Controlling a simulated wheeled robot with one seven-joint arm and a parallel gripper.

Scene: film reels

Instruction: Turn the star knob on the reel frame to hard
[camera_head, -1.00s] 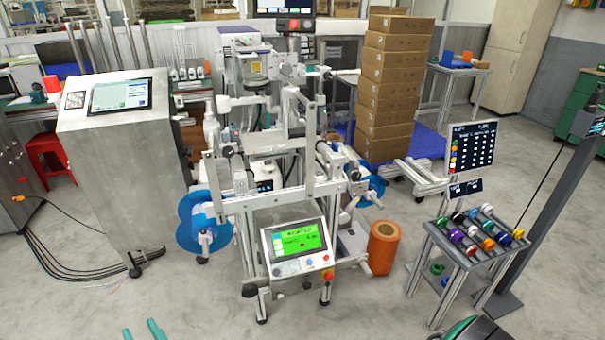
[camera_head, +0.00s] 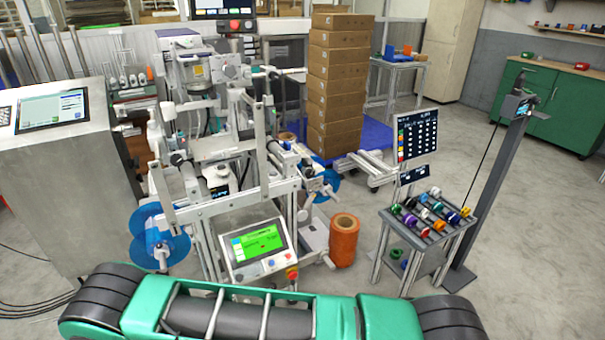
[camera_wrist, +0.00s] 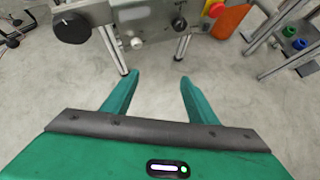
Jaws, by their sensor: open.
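The reel frame (camera_head: 245,185) is a pale metal machine with blue reels and a tilted panel with a green screen (camera_head: 257,243). In the wrist view its lower part (camera_wrist: 150,14) shows at the top edge. A large dark round knob (camera_wrist: 72,27) sits there at the left, with a small white knob (camera_wrist: 137,43) and a small black knob (camera_wrist: 179,24) to its right. I cannot tell which is the star knob, nor read its setting. My gripper (camera_wrist: 158,80) is open and empty, its teal fingers apart over bare floor, short of the frame.
An orange roll (camera_head: 344,240) stands on the floor right of the frame. A small rack (camera_head: 400,230) with colourful spools stands further right, beside a grey post (camera_head: 490,190). A steel cabinet (camera_head: 60,190) is at the left. Stacked boxes (camera_head: 335,90) stand behind.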

